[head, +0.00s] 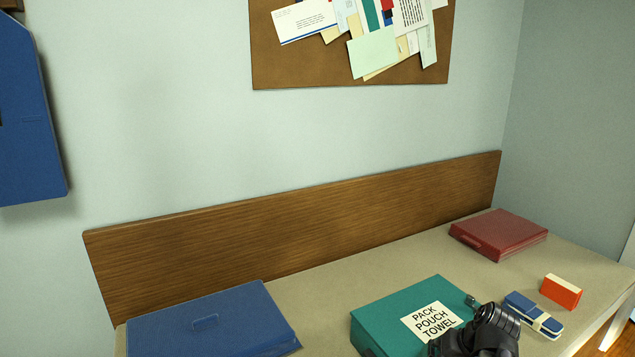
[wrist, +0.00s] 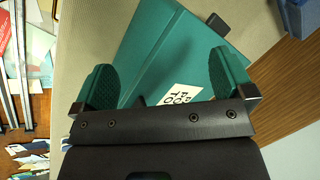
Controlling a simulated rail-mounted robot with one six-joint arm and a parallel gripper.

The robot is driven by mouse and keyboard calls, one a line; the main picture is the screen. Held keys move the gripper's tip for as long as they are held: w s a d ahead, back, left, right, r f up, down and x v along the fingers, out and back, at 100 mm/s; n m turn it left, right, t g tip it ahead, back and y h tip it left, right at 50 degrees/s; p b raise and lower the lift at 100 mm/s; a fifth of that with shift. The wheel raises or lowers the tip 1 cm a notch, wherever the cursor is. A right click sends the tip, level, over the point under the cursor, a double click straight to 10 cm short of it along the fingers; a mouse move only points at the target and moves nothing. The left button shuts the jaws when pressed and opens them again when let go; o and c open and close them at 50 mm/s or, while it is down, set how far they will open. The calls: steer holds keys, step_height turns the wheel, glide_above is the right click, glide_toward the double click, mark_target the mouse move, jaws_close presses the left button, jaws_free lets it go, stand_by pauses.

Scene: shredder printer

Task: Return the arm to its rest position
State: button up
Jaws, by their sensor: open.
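My gripper (wrist: 163,68) is open, its two green-padded fingers spread wide with nothing held between them. In the wrist view the teal box (wrist: 165,45) lies beyond and between the fingers; whether they touch it I cannot tell. In the head view the dark end of my arm (head: 485,333) is low at the right, in front of the teal box (head: 385,312) with its white "PACK POUCH TOWEL" label. It hides the box's lower right part. The fingers are mostly hidden there.
A blue case (head: 210,320) lies left on the table, a red case (head: 498,235) at the back right. A blue-white item (head: 532,312) and a red-white block (head: 561,291) lie at the right. A wooden board (head: 300,235) lines the back. Bare tabletop (head: 330,290) shows between the cases.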

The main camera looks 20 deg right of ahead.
steer(key=w+a+r+n+g+h+p, duration=0.1)
steer(key=w+a+r+n+p, duration=0.2)
steer(key=a+r+p, duration=0.7)
steer(key=w+a+r+n+g+h+p, duration=0.2)
steer(key=w+a+r+n+p, duration=0.1)
steer(key=a+r+p, duration=0.7)
steer(key=a+r, duration=0.3)
steer(key=a, duration=0.2)
steer(key=shift+a+n, duration=0.4)
